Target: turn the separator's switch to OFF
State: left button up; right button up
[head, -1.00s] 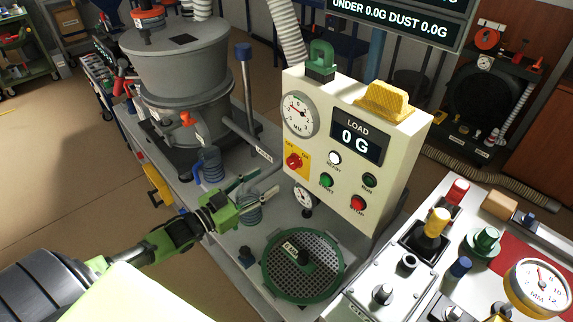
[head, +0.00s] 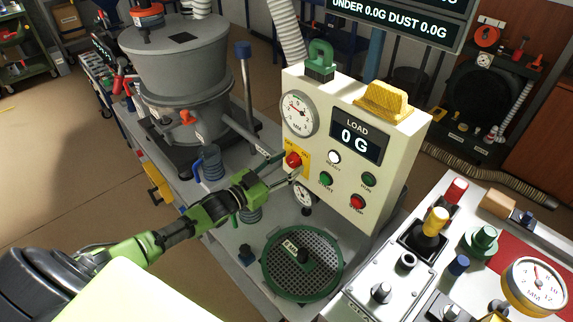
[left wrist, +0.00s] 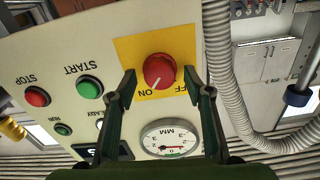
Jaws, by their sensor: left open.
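The separator's switch is a red round knob (head: 293,160) on a yellow plate at the left of the cream control panel (head: 405,125). In the left wrist view, which shows the panel upside down, the knob (left wrist: 160,69) has a white pointer mark towards the ON label (left wrist: 142,90). The OFF label (left wrist: 181,88) is partly hidden by a finger. My left gripper (head: 286,168) is open in front of the knob. Its fingertips (left wrist: 160,78) stand on either side of the knob, with visible gaps. My right gripper is out of view.
Green START (left wrist: 89,87) and red STOP (left wrist: 37,96) buttons are beside the switch. A dial gauge (left wrist: 170,139) is near the fingers. A green-rimmed sieve (head: 303,262) lies on the bench below the panel. The grey separator drum (head: 175,65) stands to the left.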

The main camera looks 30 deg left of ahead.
pick_arm(q)
jog(key=c, duration=1.1)
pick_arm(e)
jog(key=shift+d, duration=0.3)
pick_arm(q)
jog(key=shift+n, duration=0.4)
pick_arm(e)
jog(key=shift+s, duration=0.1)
pick_arm(q)
jog(key=n, duration=0.3)
jog(key=shift+n, duration=0.4)
jog(key=n+b, duration=0.1)
jog(key=n, duration=0.2)
jog(key=shift+a+f+n, duration=0.1)
jog(key=shift+n, duration=0.2)
jog(key=n+b, duration=0.1)
jog(key=n, duration=0.3)
jog(key=shift+b, duration=0.3)
jog(key=shift+n+b, duration=0.55)
jog(key=shift+n, duration=1.25)
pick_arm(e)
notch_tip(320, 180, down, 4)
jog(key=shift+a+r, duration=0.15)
pick_arm(q)
jog(key=shift+n, duration=0.3)
